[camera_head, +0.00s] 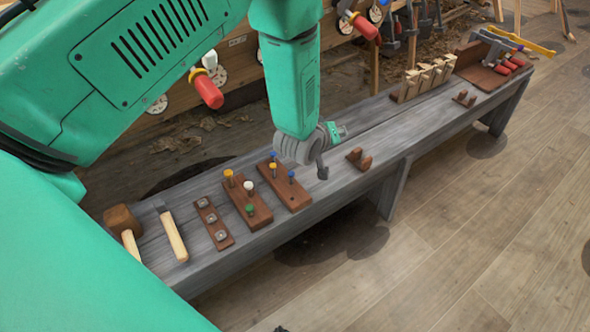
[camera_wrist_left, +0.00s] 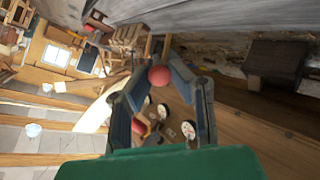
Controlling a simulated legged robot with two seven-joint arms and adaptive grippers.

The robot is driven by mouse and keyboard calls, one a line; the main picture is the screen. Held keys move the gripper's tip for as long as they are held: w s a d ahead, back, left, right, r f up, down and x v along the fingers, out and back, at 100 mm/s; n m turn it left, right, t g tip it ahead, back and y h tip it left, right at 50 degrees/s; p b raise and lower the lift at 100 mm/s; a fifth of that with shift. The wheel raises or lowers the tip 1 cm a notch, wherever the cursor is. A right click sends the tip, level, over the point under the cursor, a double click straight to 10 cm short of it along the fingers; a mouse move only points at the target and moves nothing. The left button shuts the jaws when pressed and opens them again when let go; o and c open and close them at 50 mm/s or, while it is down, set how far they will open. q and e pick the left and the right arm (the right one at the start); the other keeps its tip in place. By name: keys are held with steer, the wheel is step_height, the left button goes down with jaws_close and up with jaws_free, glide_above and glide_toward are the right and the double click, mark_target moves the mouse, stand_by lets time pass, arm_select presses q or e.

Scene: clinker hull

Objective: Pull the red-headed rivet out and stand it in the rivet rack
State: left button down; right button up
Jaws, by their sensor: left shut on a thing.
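My left gripper (camera_wrist_left: 158,84) is shut on the red-headed rivet (camera_wrist_left: 159,76). Its round red head shows between the fingertips in the wrist view; its shank is hidden. In the head view my left gripper (camera_head: 322,168) is over the bench, and I cannot make out the rivet there. Two brown blocks with coloured-headed rivets stand to its left: one (camera_head: 262,216) with yellow, white and green heads, one (camera_head: 297,201) with blue and orange heads. I cannot tell which is the rivet rack. My right gripper is not in view.
The grey bench (camera_head: 345,192) runs diagonally. A mallet (camera_head: 122,220), a hammer (camera_head: 172,235) and a strip of square plates (camera_head: 212,220) lie at its near end. A small brown cradle (camera_head: 358,158) stands right of my gripper. The planked hull (camera_head: 240,65) is behind.

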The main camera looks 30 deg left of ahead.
arm_select(q)
steer(key=s+a+f+g+b, duration=0.1)
steer(key=s+a+f+g, duration=0.1)
steer(key=s+f+g, duration=0.1)
steer(key=s+a+f+n+g+b, duration=0.1)
steer(key=s+a+f+g, duration=0.1)
steer(key=f+g, duration=0.3)
steer(key=s+a+f+g+b, duration=0.2)
steer(key=s+f+g, duration=0.2)
steer(key=f, duration=0.3)
steer(key=shift+s+a+n+g+y, duration=0.3)
steer(key=shift+s+n+y, duration=0.1)
stand_by(0.3)
steer(key=shift+f, duration=0.15)
stand_by(0.4)
steer(key=shift+f, duration=0.2)
steer(key=shift+f+b, duration=0.7)
steer(key=shift+f, duration=0.25)
